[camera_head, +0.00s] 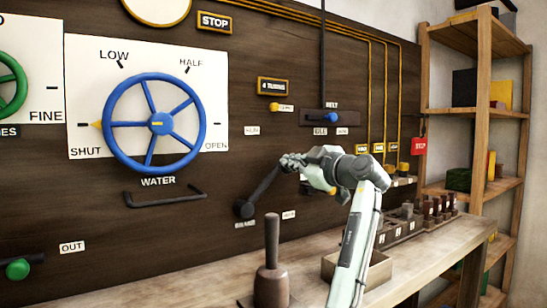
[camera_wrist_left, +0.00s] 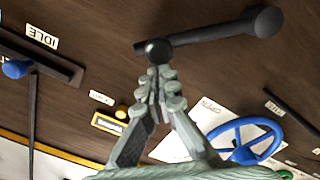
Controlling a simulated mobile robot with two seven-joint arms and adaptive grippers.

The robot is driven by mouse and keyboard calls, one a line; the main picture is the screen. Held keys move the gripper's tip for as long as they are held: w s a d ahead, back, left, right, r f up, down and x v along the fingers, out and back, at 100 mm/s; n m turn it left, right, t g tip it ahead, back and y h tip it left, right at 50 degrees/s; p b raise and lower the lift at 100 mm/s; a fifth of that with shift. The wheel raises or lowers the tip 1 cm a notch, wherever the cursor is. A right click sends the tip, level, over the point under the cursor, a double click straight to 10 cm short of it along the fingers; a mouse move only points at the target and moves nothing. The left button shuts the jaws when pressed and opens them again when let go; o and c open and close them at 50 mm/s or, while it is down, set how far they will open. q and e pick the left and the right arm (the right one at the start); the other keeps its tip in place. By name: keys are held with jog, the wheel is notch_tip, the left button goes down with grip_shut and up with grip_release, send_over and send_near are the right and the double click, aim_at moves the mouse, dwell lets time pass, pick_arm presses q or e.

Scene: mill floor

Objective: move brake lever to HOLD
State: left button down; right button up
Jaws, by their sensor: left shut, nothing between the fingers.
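The brake lever is most likely the dark lever (camera_head: 262,188) on the wooden panel, below and right of the blue wheel. It slants up and right from its round pivot; it also shows in the left wrist view (camera_wrist_left: 215,33), with a black knob (camera_wrist_left: 158,51) at its free end. My left gripper (camera_head: 287,161) is at that free end in the head view. In the left wrist view its fingers (camera_wrist_left: 158,76) are shut, tips at the knob, nothing between them. Whether they touch is unclear. The small plates near the lever are unreadable. My right gripper is out of view.
The blue water wheel (camera_head: 155,124) and a bent black handle (camera_head: 165,198) are to the left. A belt lever (camera_head: 331,117) sits in a slot above. A bench (camera_head: 438,242) below carries a brown upright handle (camera_head: 272,250) and a box (camera_head: 375,268). Shelves (camera_head: 475,115) stand right.

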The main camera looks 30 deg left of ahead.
pick_arm(q)
jog(key=w+d+f+m+b, duration=0.2)
jog(key=w+f+m, duration=0.3)
jog(key=f, duration=0.5)
jog(key=shift+w+d+f+m+b, duration=0.15)
jog(key=shift+w+d+m+b, duration=0.1)
jog(key=shift+m+b, duration=0.9)
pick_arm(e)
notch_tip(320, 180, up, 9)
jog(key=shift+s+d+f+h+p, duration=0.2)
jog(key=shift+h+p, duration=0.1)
pick_arm(q)
jog(key=shift+f+m, duration=0.1)
jog(key=shift+m, duration=0.15)
jog(key=shift+a, duration=0.1)
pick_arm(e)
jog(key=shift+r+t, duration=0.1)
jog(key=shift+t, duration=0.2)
